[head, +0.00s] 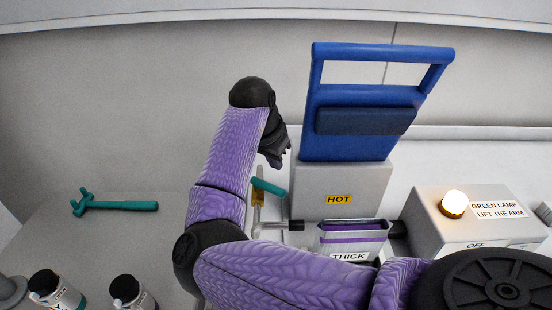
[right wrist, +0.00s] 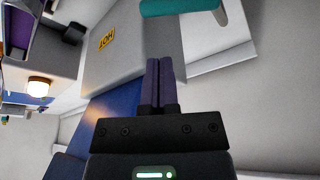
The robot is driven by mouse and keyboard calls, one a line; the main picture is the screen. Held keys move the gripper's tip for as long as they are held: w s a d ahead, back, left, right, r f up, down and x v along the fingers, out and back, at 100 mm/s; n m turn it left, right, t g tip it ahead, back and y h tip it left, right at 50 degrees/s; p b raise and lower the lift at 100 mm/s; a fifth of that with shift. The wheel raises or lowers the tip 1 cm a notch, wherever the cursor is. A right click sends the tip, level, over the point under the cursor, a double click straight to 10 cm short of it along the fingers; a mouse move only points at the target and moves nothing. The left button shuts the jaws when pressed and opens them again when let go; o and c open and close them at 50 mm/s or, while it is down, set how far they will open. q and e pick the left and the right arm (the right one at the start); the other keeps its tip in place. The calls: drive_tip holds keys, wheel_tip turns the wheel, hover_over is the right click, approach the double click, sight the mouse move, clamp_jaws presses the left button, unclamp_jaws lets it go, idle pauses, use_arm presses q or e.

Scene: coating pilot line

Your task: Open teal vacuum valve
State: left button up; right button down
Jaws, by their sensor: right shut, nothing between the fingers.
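The teal valve handle (head: 268,186) sits on a small pipe fitting with a yellowish tag or body, left of the grey HOT box. It lies slightly tilted, close to level. My right gripper (head: 273,160) is just above and behind it, fingers pointing down. In the right wrist view the fingers (right wrist: 160,82) are shut together and empty. The teal handle (right wrist: 178,8) shows there beyond the fingertips at the top edge, with a visible gap; its upper part is cut off. My own forearm hides part of the fitting's base. My left gripper is not in view.
The HOT box (head: 345,178) carries a raised blue frame (head: 350,145). A purple-striped THICK holder (head: 350,235) stands in front. A lit lamp (head: 453,203) tops a grey box at right. A teal T-shaped tool (head: 120,205) and black-capped bottles (head: 125,287) are at left.

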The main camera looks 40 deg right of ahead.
sight(268, 188)
drive_tip(key=b+x, duration=0.1)
drive_tip(key=x, duration=0.6)
drive_tip(key=shift+d+f, duration=0.15)
drive_tip(key=shift+f, duration=0.2)
